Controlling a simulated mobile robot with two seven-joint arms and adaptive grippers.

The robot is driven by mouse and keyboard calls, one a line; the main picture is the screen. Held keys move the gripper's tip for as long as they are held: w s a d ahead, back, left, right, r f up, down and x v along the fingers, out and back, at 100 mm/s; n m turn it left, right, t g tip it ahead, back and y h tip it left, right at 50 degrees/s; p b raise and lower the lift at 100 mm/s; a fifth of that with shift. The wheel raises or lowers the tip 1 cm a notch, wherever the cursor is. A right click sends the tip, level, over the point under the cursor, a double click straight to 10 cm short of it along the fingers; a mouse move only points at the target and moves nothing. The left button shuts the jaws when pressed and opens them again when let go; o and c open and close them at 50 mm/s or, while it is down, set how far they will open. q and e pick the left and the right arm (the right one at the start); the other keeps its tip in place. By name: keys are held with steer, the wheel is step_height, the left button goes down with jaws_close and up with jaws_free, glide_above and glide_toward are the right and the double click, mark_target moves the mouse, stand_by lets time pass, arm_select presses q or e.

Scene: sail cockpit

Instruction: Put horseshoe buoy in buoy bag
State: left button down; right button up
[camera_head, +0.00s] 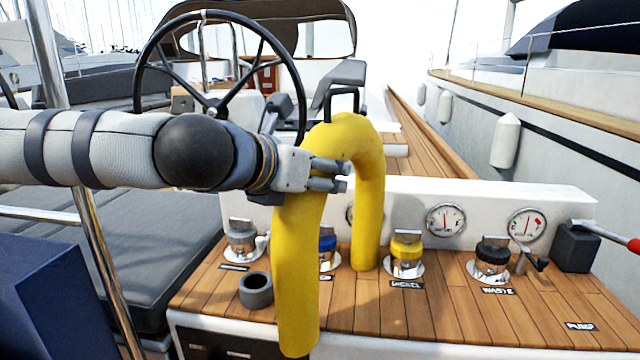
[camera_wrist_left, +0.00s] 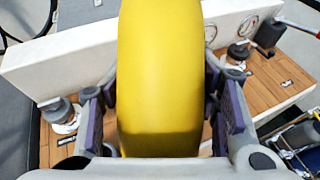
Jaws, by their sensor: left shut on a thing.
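The yellow horseshoe buoy (camera_head: 298,265) hangs upright as an inverted U, its curve at the top and its two ends down. My left gripper (camera_head: 338,176) comes in from the left and is shut on its near leg, just below the curve. In the left wrist view the yellow buoy (camera_wrist_left: 160,70) fills the space between the fingers. A dark blue box-like thing (camera_head: 45,300) at the lower left is cut off by the picture edge; I cannot tell if it is the buoy bag. My right gripper is not in view.
Below and behind the buoy is a teak panel (camera_head: 345,318) with several labelled deck fittings, a grey cup (camera_head: 256,290) and gauges (camera_head: 446,219). A red-tipped lever (camera_head: 600,231) stands right. The steering wheel (camera_head: 218,72) is behind; a metal pole (camera_head: 88,220) stands left by grey cushions (camera_head: 160,215).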

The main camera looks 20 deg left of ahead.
arm_select(q)
steer(key=shift+s, duration=0.1)
steer(key=c, duration=0.5)
jaws_free()
